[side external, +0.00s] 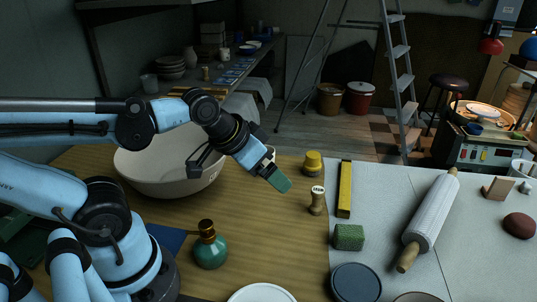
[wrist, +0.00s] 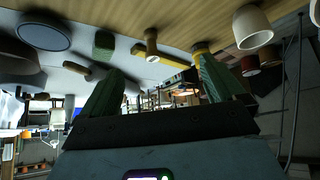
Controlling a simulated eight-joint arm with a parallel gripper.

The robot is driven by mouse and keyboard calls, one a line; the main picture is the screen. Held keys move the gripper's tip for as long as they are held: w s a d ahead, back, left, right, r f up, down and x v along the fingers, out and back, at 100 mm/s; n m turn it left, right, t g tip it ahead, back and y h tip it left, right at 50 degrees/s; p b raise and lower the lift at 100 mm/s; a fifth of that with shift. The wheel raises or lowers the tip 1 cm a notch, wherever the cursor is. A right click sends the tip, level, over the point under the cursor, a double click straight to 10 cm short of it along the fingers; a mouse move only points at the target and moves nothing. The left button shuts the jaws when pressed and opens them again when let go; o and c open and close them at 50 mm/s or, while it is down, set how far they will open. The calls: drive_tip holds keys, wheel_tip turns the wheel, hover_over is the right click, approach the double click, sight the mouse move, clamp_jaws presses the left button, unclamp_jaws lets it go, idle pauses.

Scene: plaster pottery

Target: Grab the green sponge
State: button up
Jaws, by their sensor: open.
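The green sponge (side external: 348,237) is a small speckled block lying on the grey-white mat, right of and nearer the camera than my gripper. It also shows in the upside-down wrist view as a green block (wrist: 104,43) at the upper left, beyond the left finger. My gripper (side external: 278,180) hangs over the wooden table, pointing down and to the right, apart from the sponge. In the wrist view its two green fingers (wrist: 160,80) are spread wide with nothing between them.
A wooden stamp (side external: 317,200), a yellow jar (side external: 312,163) and a yellow bar (side external: 345,190) stand between or near the gripper and sponge. A dark round dish (side external: 355,282), rolling pin (side external: 430,220), green bottle (side external: 210,247) and large bowl (side external: 150,180) surround the area.

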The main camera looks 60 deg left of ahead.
drive_tip(key=m+t+y, duration=0.2)
drive_tip(key=m+y, duration=0.8)
drive_tip(key=m, duration=1.6)
approach(351, 233)
drive_tip(key=x, duration=0.2)
drive_tip(key=shift+w+a+f, duration=0.25)
drive_tip(key=shift+x, duration=3.15)
drive_tip(key=shift+r, duration=0.15)
drive_tip(key=c, duration=1)
